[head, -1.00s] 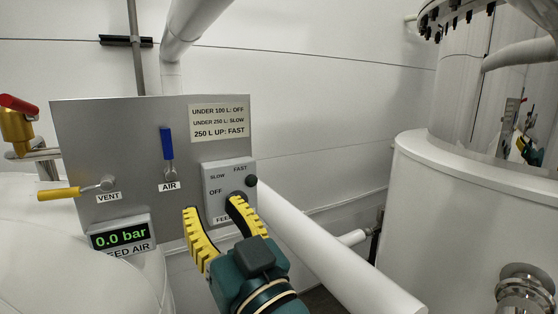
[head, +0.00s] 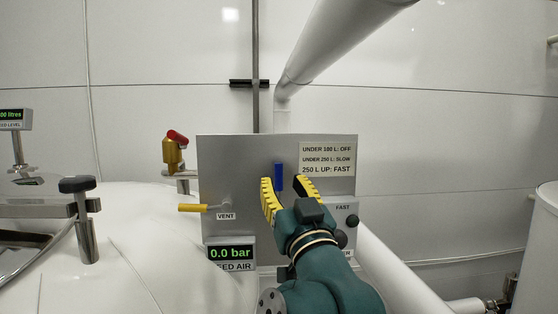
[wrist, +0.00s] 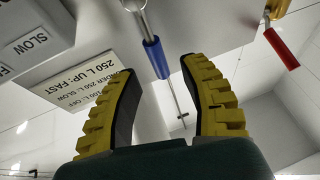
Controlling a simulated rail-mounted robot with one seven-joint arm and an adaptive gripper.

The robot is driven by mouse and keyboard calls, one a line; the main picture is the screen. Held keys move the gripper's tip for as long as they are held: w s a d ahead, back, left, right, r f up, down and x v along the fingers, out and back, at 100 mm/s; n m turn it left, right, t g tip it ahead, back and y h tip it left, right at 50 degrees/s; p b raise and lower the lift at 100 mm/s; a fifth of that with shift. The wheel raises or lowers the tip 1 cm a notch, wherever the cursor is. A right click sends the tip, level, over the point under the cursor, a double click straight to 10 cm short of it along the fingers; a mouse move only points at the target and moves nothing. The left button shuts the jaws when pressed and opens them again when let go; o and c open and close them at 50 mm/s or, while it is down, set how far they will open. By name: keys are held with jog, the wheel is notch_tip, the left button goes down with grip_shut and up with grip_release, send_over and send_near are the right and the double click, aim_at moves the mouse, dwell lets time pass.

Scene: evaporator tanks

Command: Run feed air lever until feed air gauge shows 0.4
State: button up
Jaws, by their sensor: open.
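The feed air lever has a blue handle (head: 279,174) and stands upright on the grey panel (head: 235,160). My gripper (head: 281,183) is open, with yellow ribbed fingers on either side of the handle in the head view. The fingers and wrist hide the lever's pivot and its label. In the wrist view the blue handle (wrist: 156,58) on its metal stem reaches to the gap between my open fingertips (wrist: 161,68). I cannot tell whether either finger touches it. The feed air gauge (head: 231,254) reads 0.0 bar.
A yellow vent lever (head: 194,208) points left on the panel. A selector box (head: 343,209) at lower right is partly behind my arm. A brass valve with a red handle (head: 177,137) stands at left. A white pipe (head: 335,50) rises behind the panel.

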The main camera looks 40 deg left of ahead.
aim_at(280, 176)
jog(key=p+x, duration=0.1)
jog(key=x, duration=0.2)
jog(key=shift+r, duration=0.15)
jog(key=shift+w+a, duration=0.3)
jog(key=shift+a, duration=0.15)
grip_shut()
